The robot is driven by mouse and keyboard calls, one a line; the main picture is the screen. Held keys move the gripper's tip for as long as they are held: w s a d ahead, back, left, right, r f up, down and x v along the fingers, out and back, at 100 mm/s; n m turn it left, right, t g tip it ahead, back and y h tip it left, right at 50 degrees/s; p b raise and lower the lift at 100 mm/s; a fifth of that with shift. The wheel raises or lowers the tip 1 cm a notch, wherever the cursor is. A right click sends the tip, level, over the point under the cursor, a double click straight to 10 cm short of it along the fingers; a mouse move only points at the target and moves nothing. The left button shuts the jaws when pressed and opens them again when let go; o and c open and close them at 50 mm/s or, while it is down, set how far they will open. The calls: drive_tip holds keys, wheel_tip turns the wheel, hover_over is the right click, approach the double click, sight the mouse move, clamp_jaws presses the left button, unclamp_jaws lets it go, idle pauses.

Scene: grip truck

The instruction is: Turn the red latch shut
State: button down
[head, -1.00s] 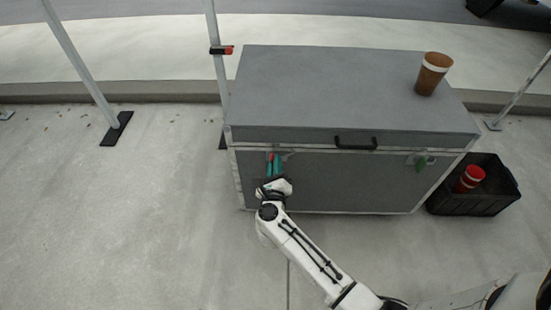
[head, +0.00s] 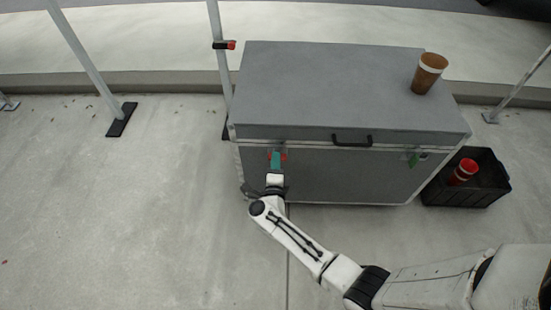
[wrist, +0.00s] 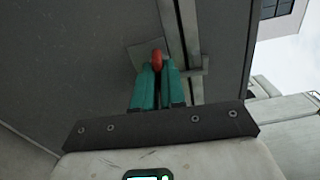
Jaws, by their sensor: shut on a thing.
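The red latch (wrist: 157,58) is on the front of the grey case (head: 340,178), near its left end, just under the lid seam. In the wrist view its red end shows between the tips of my teal fingers. My gripper (wrist: 157,72) is shut on it. In the head view my gripper (head: 276,157) is at the latch, and bits of red show beside the fingers. Most of the latch is hidden by the fingers, so its exact angle cannot be told. A green latch (head: 412,159) is on the right of the case front.
A brown cup (head: 428,73) stands on the lid at the right. A black handle (head: 352,140) is at the middle of the lid's front edge. A black crate (head: 480,193) with a red cup (head: 463,171) stands right of the case.

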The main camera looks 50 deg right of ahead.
drive_tip(key=shift+w+r+n, duration=0.1)
drive_tip(key=shift+w+n, duration=0.05)
drive_tip(key=shift+n, duration=0.45)
drive_tip(key=c, duration=1.2)
unclamp_jaws()
drive_tip(key=shift+d, duration=0.1)
drive_tip(key=p+v, duration=0.2)
drive_tip(key=v, duration=0.9)
